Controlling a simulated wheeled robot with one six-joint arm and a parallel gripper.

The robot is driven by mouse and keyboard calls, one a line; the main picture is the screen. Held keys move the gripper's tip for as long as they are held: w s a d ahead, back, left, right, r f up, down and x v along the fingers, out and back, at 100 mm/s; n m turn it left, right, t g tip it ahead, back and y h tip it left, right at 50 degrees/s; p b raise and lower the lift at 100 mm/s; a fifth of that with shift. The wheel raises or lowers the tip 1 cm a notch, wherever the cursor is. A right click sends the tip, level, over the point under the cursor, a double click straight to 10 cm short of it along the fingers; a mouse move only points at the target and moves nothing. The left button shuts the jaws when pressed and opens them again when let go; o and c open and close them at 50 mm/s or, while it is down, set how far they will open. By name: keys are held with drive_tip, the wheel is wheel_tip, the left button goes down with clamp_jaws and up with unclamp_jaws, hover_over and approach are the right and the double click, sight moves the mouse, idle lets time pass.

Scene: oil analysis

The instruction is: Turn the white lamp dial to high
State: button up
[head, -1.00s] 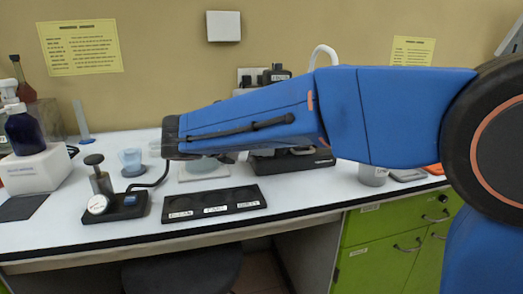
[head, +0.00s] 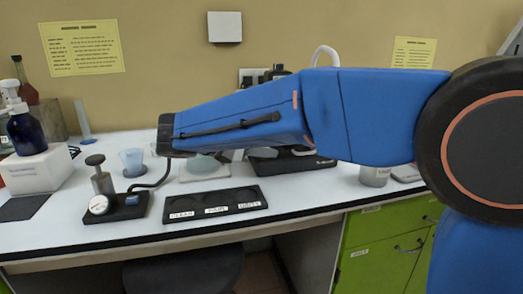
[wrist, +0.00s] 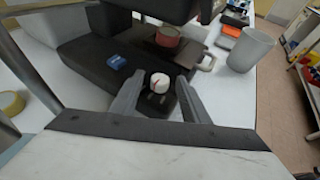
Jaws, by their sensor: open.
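The white dial (wrist: 159,83) with a red pointer mark sits on a dark base in the wrist view. My gripper (wrist: 156,88) is open, with one grey finger to the left of the dial and one to the right. The fingertips look close to the dial, but I cannot tell whether they touch it. No dial scale is readable. In the head view, my blue arm hides the gripper and the dial; only part of a black device base (head: 290,161) shows behind and below it.
In the head view, a black labelled tray (head: 213,205) lies near the bench's front edge.

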drive_tip(key=v, duration=1.7)
drive_tip(key=shift+c, duration=1.3)
drive_tip(key=shift+w+d, duration=0.15)
drive_tip(key=w+d+r+n+g+y, duration=0.45)
drive_tip(key=d+r+n+y, duration=0.45)
drive_tip(key=d, duration=0.3)
drive_tip(key=shift+m, duration=0.5)
drive_tip(key=x, duration=1.6)
drive_tip(key=shift+w+a, duration=0.1)
drive_tip(key=shift+a, duration=0.15)
drive_tip(key=c, duration=0.8)
